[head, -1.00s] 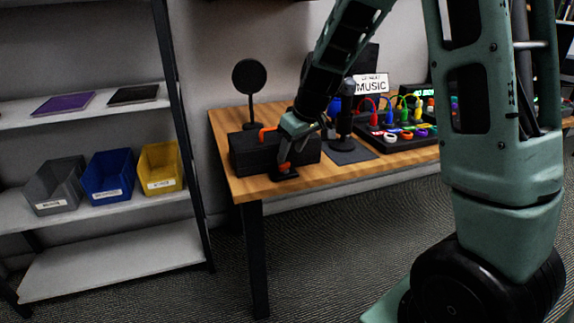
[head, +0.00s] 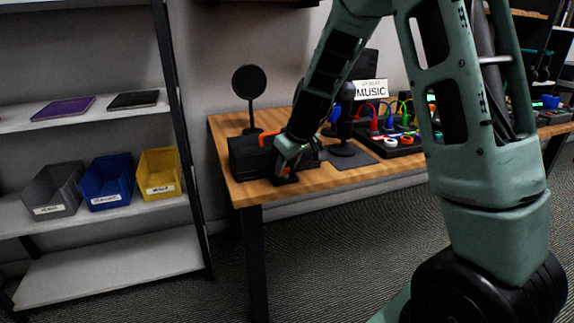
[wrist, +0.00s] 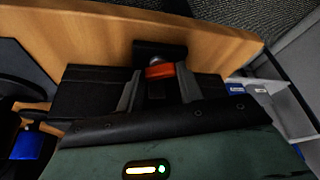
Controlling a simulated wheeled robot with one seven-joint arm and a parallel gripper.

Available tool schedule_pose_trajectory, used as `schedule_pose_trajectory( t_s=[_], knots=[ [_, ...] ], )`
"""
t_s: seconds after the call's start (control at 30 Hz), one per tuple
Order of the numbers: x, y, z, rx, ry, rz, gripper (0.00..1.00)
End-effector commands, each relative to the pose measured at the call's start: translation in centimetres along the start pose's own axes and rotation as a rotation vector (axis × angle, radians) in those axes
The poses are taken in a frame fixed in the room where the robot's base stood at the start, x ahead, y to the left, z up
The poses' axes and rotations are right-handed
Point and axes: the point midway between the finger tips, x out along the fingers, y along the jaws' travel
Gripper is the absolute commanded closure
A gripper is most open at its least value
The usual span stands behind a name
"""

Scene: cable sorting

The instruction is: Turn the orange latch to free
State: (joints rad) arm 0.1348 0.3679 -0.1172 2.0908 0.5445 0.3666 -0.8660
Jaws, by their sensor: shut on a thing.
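The orange latch (wrist: 160,70) shows in the wrist view between the two fingertips of my gripper (wrist: 160,82). It sits by a small dark base at the edge of the black case (wrist: 88,93). My gripper is shut on the latch, with one finger on each side of it. In the head view my gripper (head: 284,174) is at the front right of the black case (head: 246,158), near the table's front edge. There the latch is mostly hidden by the fingers. A separate orange piece (head: 266,138) shows on top of the case.
The wooden table (head: 330,182) also holds a round black disc on a stand (head: 249,84), a dark microphone-like stand (head: 345,120) and a board with coloured cables (head: 395,140). Grey, blue and yellow bins (head: 157,174) stand on the shelf at left.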

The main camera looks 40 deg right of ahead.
Motion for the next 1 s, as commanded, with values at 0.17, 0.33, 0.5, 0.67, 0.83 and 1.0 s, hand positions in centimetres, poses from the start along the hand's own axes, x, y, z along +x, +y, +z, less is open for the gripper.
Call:
schedule_pose_trajectory(
  t_s=[0.17, 0.33, 0.5, 0.67, 0.83, 1.0],
  knots=[
    [-0.53, -0.25, -0.22, 0.093, -0.004, 0.039, 0.86],
    [-0.65, -0.41, -0.27, 0.231, -0.006, 0.096, 0.86],
    [-0.54, -0.48, -0.28, 0.339, -0.005, 0.141, 0.86],
    [-0.24, -0.49, -0.20, 0.397, -0.002, 0.165, 0.86],
    [-0.01, -0.44, -0.13, 0.414, 0.001, 0.172, 0.86],
    [0.02, -0.43, -0.13, 0.414, 0.002, 0.171, 0.86]
  ],
)
